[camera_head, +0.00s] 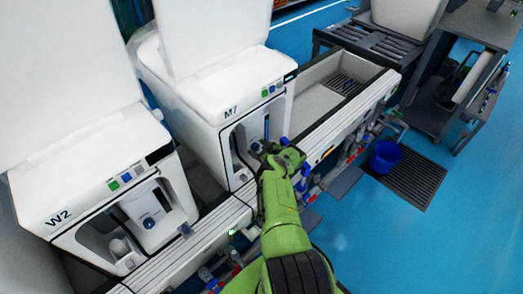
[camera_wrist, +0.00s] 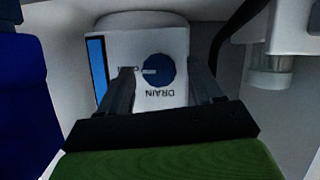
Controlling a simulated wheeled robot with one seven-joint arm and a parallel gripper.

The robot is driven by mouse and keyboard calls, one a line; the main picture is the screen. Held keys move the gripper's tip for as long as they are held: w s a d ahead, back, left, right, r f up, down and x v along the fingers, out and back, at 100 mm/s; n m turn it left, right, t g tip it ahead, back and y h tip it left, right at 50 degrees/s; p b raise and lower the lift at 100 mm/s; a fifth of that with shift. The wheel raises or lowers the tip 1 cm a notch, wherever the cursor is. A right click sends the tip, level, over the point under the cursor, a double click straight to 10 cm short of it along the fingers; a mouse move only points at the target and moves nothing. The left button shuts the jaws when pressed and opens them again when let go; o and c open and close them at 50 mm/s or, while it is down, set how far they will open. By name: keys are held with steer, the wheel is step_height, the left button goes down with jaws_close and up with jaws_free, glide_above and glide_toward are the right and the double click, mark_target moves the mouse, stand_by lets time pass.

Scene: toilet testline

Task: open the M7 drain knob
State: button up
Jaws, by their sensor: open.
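The white M7 unit (camera_head: 228,95) stands in the middle of the head view, with its label on top and an open front bay. In the wrist view, the round blue drain knob (camera_wrist: 158,69) sits on a white panel (camera_wrist: 178,42) marked DRAIN, which appears upside down. A pale bar mark on the knob points left. My gripper (camera_wrist: 164,80) is open, with one dark finger to each side of the knob; contact is not visible. In the head view my gripper (camera_head: 268,150) is at the front of the M7 bay and hides part of it.
The W2 unit (camera_head: 95,175) stands to the left. A sink basin (camera_head: 325,92) lies right of M7. Pipes and valves (camera_head: 345,148) run below the counter edge. In the wrist view, a clear cylinder (camera_wrist: 272,68) and a dark hose (camera_wrist: 230,30) are right of the panel.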

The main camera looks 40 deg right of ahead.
steer(key=p+v, duration=1)
steer(key=v, duration=0.5)
steer(key=shift+s+p, duration=0.3)
steer(key=shift+p, duration=0.05)
steer(key=shift+r, duration=0.1)
